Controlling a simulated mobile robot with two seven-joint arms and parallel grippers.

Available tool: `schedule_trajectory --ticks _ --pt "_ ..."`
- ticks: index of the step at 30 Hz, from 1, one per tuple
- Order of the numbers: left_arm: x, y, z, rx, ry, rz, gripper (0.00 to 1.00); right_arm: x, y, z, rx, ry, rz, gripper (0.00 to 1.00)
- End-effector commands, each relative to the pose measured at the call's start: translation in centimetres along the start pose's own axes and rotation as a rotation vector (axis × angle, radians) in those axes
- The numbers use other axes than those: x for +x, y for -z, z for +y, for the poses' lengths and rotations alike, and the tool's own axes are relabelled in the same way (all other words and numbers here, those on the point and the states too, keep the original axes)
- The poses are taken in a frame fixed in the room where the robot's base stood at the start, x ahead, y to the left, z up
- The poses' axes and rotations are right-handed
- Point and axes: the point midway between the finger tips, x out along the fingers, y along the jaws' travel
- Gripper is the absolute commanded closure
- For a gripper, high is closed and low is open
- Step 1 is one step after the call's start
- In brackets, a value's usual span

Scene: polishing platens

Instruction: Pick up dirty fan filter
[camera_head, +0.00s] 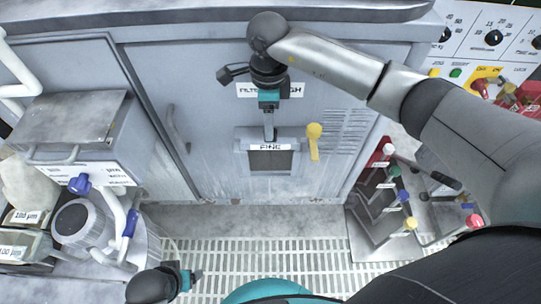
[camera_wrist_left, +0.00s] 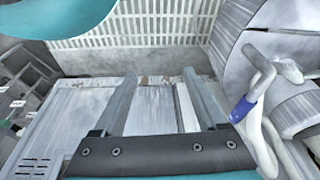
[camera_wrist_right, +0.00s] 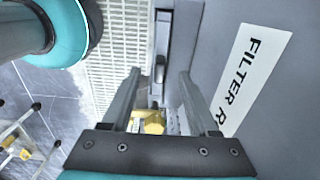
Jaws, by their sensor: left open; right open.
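A framed dark panel (camera_head: 285,162) labelled FINE sits in the front of the grey cabinet; it looks like the fan filter, but I cannot tell how dirty it is. My right gripper (camera_head: 269,132) points down just above its label, open and empty. In the right wrist view, the open fingers (camera_wrist_right: 160,76) stand on either side of a dark and grey fitting (camera_wrist_right: 162,55), apparently the filter's frame; contact cannot be told. My left gripper (camera_head: 197,277) is low at the bottom, away from the panel. In the left wrist view its fingers (camera_wrist_left: 159,73) are open and empty.
A yellow lever (camera_head: 314,140) projects right of the panel. A rack with coloured knobs (camera_head: 385,205) stands at the right. A metal box (camera_head: 75,120) and hoses crowd the left. The perforated floor (camera_head: 290,258) in front is mostly clear.

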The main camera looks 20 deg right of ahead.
Motion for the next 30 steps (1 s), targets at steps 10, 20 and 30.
schedule_trajectory --ticks 10,20,30 --pt "-2.7 2.2 -0.1 -0.003 0.003 0.054 0.26 3.6 0.4 0.0 0.001 -0.002 0.0 0.4" --pt "-4.1 2.9 -0.2 -0.004 0.004 0.072 0.26 4.9 0.4 0.0 0.001 -0.001 0.0 0.4" --pt "-4.1 2.9 -0.2 -0.003 0.004 0.072 0.26 4.8 0.4 0.0 0.001 -0.001 0.0 0.6"
